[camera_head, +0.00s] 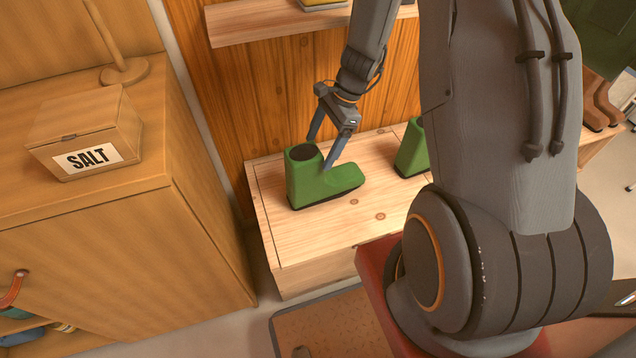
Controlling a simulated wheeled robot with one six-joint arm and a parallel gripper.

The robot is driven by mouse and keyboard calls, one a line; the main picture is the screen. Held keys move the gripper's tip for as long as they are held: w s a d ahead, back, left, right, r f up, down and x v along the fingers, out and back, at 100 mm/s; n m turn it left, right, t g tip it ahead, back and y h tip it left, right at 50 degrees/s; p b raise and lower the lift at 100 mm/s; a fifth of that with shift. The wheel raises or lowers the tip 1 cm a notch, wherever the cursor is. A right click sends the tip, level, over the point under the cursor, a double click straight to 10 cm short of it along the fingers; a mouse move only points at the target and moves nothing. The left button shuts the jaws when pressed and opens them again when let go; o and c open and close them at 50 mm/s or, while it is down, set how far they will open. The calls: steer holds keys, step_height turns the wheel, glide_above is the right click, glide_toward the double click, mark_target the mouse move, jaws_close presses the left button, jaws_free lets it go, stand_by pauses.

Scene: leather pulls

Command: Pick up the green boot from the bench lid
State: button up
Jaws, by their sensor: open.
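A green boot (322,184) with a dark opening and dark sole stands upright on the pale wooden bench lid (320,232), its toe to the right. A second green boot (411,150) stands farther right on the lid, partly hidden behind my arm. My gripper (320,155) is open over the first boot. One finger is behind the boot's shaft and the other is in front of or above the foot near the shaft. I cannot tell whether the fingers touch the boot.
A wooden cabinet (190,240) stands at the left with a box marked SALT (85,135) on top. A wooden shelf (270,22) hangs on the plank wall above the bench. A brown mat (330,325) lies on the floor in front. The front of the lid is clear.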

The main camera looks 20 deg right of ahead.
mark_target(307, 185)
steer(key=x, duration=0.6)
steer(key=shift+s+a+f, duration=0.1)
steer(key=shift+s+f, duration=0.1)
steer(key=shift+f, duration=0.2)
steer(key=shift+c, duration=0.2)
jaws_close()
